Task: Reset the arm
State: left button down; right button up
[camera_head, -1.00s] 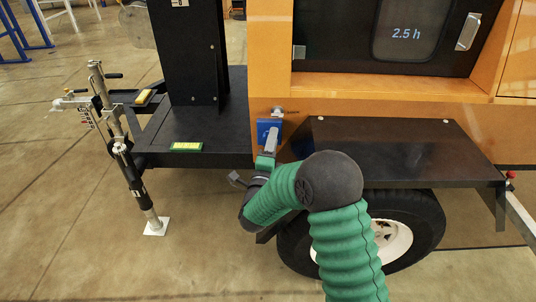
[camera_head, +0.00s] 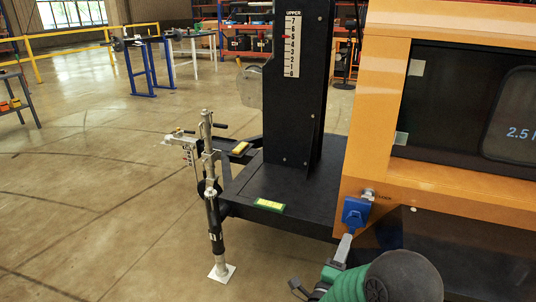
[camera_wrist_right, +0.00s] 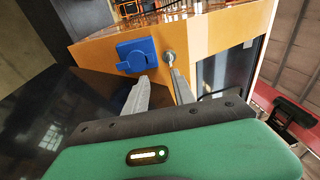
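My right arm (camera_head: 395,280), with green sleeve and dark joint cover, comes in at the bottom right of the head view. Its gripper (camera_head: 347,243) is just below a blue box-shaped fitting (camera_head: 357,212) on the orange panel of the light tower. In the right wrist view the two grey fingers (camera_wrist_right: 159,85) stand apart with nothing between them. The blue fitting (camera_wrist_right: 137,56) shows beyond the left finger, and a round metal fitting (camera_wrist_right: 169,57) beyond the right one. I cannot tell the exact gap to the panel. My left gripper is not in view.
A black mast (camera_head: 297,85) with a number scale stands on the black deck (camera_head: 285,190). A metal jack stand (camera_head: 213,205) rises from the floor left of it. Blue trestles (camera_head: 150,65) and yellow rails stand farther back.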

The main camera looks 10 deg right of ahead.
jog(key=s+a+f+n+g+y, duration=0.1)
jog(key=a+f+n+g+y, duration=0.1)
jog(key=a+f+n+y, duration=0.45)
jog(key=s+a+f+n+g+y, duration=0.1)
jog(key=a+n+g+y, duration=0.15)
jog(key=n+y, duration=0.45)
jog(key=s+a+f+n+g+h+p, duration=0.1)
jog(key=s+f+n+g+p, duration=0.15)
jog(key=s+n+g, duration=1.25)
jog(key=s+r+m+t+p, duration=0.1)
jog(key=s+r+t+p, duration=0.1)
jog(key=r+p, duration=1.6)
jog(key=s+r+m+t+p, duration=0.2)
jog(key=r+t+p, duration=0.3)
jog(key=r+p, duration=1.3)
jog(key=shift+s+r+p, duration=0.15)
jog(key=shift+r+p, duration=0.25)
jog(key=shift+p, duration=0.2)
jog(key=shift+a, duration=0.1)
